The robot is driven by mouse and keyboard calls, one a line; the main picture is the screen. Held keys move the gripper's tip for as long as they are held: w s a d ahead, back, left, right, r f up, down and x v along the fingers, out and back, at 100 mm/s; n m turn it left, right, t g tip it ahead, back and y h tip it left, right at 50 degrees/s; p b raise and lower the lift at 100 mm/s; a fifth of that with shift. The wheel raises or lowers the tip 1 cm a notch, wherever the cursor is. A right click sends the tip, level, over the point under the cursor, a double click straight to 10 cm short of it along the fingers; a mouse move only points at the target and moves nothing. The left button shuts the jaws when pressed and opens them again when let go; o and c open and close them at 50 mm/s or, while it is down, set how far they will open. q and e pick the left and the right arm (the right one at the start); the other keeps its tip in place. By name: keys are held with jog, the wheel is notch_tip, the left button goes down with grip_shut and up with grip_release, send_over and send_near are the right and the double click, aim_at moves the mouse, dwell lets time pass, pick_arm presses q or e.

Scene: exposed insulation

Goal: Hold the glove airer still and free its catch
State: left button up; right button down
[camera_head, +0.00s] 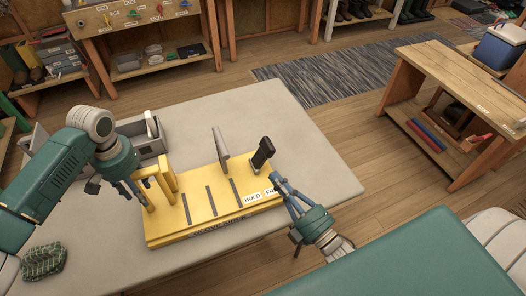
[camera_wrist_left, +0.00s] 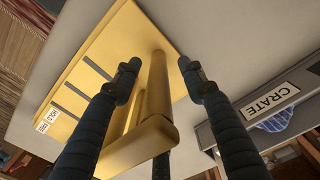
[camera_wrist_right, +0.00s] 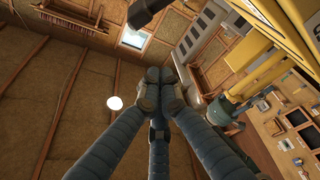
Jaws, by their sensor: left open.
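The glove airer (camera_head: 205,205) is a yellow base with dark slots on the grey table. It has a yellow handle (camera_head: 163,180) at its left end, an upright grey plate (camera_head: 221,143) and a black-topped lever (camera_head: 262,153) by labels reading HOLD and a partly hidden "FR". My left gripper (camera_head: 142,192) is at the handle. In the left wrist view its open fingers (camera_wrist_left: 158,72) stand on either side of the handle's bar, with gaps visible. My right gripper (camera_head: 278,182) is beside the lever's right side. In the right wrist view its fingertips (camera_wrist_right: 160,87) are together and empty.
A grey crate (camera_head: 150,147) stands behind the airer's left end; its CRATE label (camera_wrist_left: 270,104) shows in the left wrist view. A green patterned cloth (camera_head: 43,260) lies at the table's front left. The table (camera_head: 285,115) is clear behind the lever. A wooden bench (camera_head: 450,75) stands right.

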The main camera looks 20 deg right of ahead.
pick_arm(q)
notch_tip(320, 180, up, 12)
dwell(0.5)
